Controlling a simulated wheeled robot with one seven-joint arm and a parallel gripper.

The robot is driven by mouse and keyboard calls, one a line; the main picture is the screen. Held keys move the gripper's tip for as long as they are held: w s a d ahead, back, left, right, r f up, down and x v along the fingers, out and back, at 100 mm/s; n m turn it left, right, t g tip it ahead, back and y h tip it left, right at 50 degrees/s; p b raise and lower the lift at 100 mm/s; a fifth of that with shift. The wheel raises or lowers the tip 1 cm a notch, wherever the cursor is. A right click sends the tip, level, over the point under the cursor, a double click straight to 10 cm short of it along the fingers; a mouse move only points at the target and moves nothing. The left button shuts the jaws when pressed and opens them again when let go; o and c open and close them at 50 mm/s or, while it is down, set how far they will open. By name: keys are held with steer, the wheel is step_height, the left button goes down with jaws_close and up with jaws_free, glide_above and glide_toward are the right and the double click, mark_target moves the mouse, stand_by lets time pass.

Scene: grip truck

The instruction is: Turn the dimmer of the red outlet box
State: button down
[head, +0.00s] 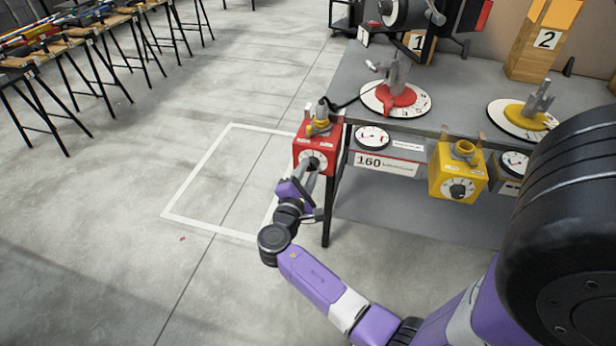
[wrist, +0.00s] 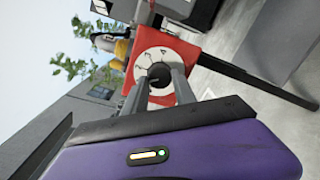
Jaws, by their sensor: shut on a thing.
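The red outlet box (head: 302,143) hangs at the left front corner of the grey table. It also shows in the wrist view (wrist: 197,62), tilted. Its front carries a round white dial with a dark dimmer knob (wrist: 160,76) in the middle. My gripper (wrist: 160,80) is at the front of the box, its two fingers on either side of the knob and shut on it. In the head view my gripper (head: 311,170) reaches up to the dial from below and hides part of it. A yellow plug (head: 320,122) sits on top of the red box.
A yellow outlet box (head: 440,184) hangs to the right on the same table edge. Round dial plates (head: 422,104) with grey clamps stand on the table (head: 455,75). A black table leg (head: 328,215) is right beside my gripper. Open floor (head: 120,200) lies to the left.

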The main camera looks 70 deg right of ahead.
steer(key=m+b, duration=0.2)
steer(key=m, duration=0.1)
steer(key=shift+f, duration=0.2)
steer(key=shift+s+r+m+b, duration=0.1)
steer(key=shift+r+m+b, duration=0.05)
steer(key=shift+m+b, duration=1.3)
steer(key=shift+m, duration=0.25)
steer(key=c, duration=1)
jaws_free()
steer(key=shift+r, duration=0.1)
steer(key=shift+a, duration=0.1)
steer(key=shift+s+a+r, duration=0.1)
steer(key=shift+s+a, duration=0.05)
steer(key=shift+a, duration=1.8)
steer(key=shift+s+a+r, duration=0.1)
steer(key=shift+a, duration=1.8)
